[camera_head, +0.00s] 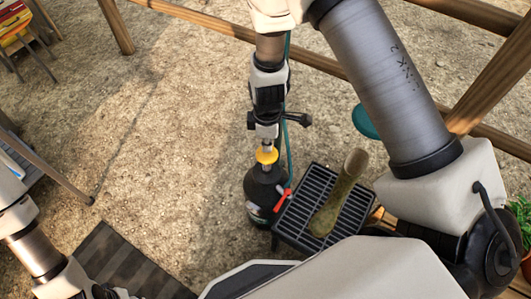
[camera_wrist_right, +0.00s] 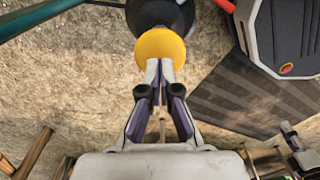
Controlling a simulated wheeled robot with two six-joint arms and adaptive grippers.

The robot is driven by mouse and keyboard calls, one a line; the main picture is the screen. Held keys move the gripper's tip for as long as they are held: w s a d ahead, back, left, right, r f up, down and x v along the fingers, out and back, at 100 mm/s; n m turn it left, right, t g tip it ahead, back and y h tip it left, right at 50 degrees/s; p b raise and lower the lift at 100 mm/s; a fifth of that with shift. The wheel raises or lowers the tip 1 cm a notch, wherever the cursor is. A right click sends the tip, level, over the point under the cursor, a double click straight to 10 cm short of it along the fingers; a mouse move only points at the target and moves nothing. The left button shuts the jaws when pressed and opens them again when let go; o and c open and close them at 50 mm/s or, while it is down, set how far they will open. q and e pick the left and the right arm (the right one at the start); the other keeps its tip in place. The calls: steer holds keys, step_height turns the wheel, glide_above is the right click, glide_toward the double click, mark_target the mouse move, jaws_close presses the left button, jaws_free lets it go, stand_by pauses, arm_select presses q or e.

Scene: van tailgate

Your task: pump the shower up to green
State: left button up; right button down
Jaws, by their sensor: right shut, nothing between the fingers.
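The shower is a black bottle (camera_head: 262,187) standing on the ground, with a yellow pump knob (camera_head: 266,155) on top. A red lever or nozzle (camera_head: 283,200) and a teal hose (camera_head: 289,155) are at its right side. I cannot make out a green mark or gauge reading. My right gripper (camera_head: 267,142) is shut and empty, its fingertips right at the yellow knob from above. In the right wrist view the closed fingertips (camera_wrist_right: 160,65) overlap the edge of the knob (camera_wrist_right: 158,46); contact is hard to tell. Only my left arm shows at lower left; its fingers are out of view.
A muddy olive boot (camera_head: 340,195) rests on a black grate (camera_head: 292,218) close to the bottle's right. A striped mat (camera_head: 115,262) lies at lower left. A wooden fence (camera_head: 215,25) runs along the back. The gravel left of the bottle is clear.

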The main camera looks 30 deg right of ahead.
mark_target(267, 156)
steer(key=shift+f+b, duration=2.75)
steer(key=shift+f, duration=0.55)
steer(key=shift+r, duration=0.15)
step_height(267, 156, up, 6)
steer(key=p, duration=0.4)
steer(key=shift+f+p, duration=0.25)
steer(key=shift+p, duration=0.1)
steer(key=shift+f, duration=0.15)
